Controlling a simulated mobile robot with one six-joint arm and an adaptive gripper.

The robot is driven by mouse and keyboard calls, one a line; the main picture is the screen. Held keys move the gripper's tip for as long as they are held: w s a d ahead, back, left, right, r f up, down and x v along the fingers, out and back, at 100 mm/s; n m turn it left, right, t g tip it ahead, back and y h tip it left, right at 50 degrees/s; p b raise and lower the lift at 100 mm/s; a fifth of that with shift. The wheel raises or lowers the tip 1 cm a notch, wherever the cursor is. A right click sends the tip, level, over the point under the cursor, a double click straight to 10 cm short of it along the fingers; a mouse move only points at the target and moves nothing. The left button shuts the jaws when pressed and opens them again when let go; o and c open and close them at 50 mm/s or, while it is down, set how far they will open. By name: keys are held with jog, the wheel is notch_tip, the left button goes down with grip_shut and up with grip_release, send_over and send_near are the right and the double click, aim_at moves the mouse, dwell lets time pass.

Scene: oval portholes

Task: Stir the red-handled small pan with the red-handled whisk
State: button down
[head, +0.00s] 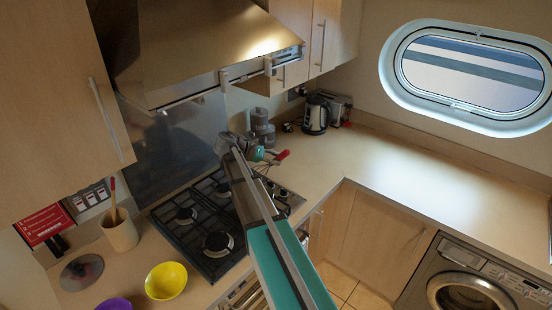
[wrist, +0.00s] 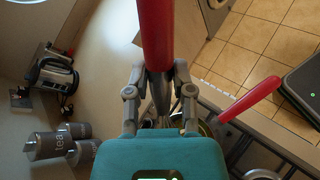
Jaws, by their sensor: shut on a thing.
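My gripper (wrist: 159,95) is shut on the whisk (wrist: 155,35). Its red handle rises upward in the wrist view, and its lower end is hidden behind my gripper. A second red handle (wrist: 250,98), which looks like the small pan's, slants to the upper right beside my gripper. The pan's body is almost wholly hidden behind my gripper, so I cannot tell whether the whisk is inside it. In the head view my gripper (head: 258,155) is over the far right of the hob, with a red handle (head: 281,157) and thin wires beside it.
The black gas hob (head: 188,240) lies under my arm. A yellow bowl (head: 166,281), a purple bowl (head: 114,304) and a utensil pot (head: 120,232) stand at left. A kettle (head: 316,115) and grey canisters (head: 262,128) stand behind. The right counter (head: 400,175) is clear.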

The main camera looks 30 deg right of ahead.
jog(key=shift+f, duration=0.15)
notch_tip(320, 180, down, 11)
jog(key=b, duration=1.1)
jog(key=shift+f+b, duration=0.15)
jog(key=shift+b, duration=0.15)
jog(key=shift+s, duration=0.1)
jog(key=shift+s+d, duration=0.25)
jog(key=shift+s, duration=0.4)
jog(key=shift+s+d, duration=0.25)
jog(key=shift+s, duration=0.4)
jog(key=shift+w+d, duration=0.8)
jog(key=shift+d, duration=0.05)
jog(key=shift+w, duration=0.1)
